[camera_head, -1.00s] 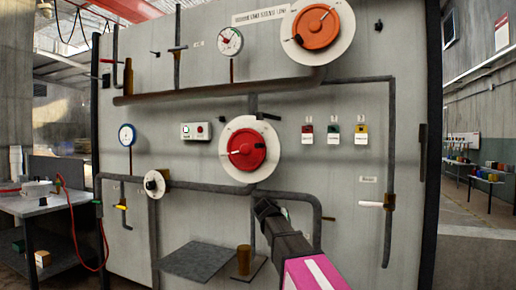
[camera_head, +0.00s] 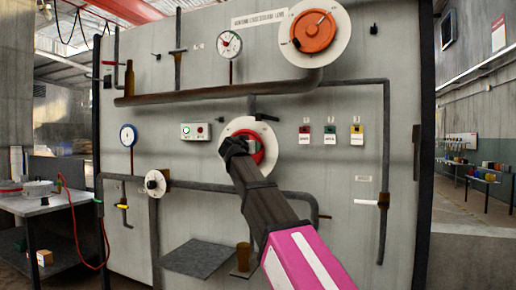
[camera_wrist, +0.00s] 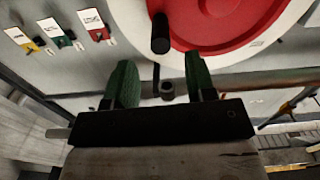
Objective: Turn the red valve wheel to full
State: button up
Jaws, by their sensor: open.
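The red valve wheel (camera_head: 260,156) is on the panel, in front of a white round plate (camera_head: 239,124). My arm covers much of it in the head view. In the wrist view the red wheel (camera_wrist: 235,20) fills the upper right, with a black peg-like handle (camera_wrist: 160,34) near its left edge. My gripper (camera_wrist: 160,80) is open, with its green fingers apart. The handle shows in line with the gap between them, past the fingertips. I see nothing held. In the head view the fingers (camera_head: 258,143) are small and partly hidden at the wheel.
An orange wheel (camera_head: 313,33) on a white plate is above right. Pipes (camera_head: 210,92) cross the panel. Three coloured tags (camera_head: 330,134) hang right of the wheel. A small shelf (camera_head: 200,258) juts out below. A table (camera_head: 50,203) stands at the left.

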jog(key=x, duration=0.8)
jog(key=shift+w+f, duration=0.1)
jog(key=shift+w, duration=0.1)
jog(key=shift+c, duration=0.4)
grip_shut()
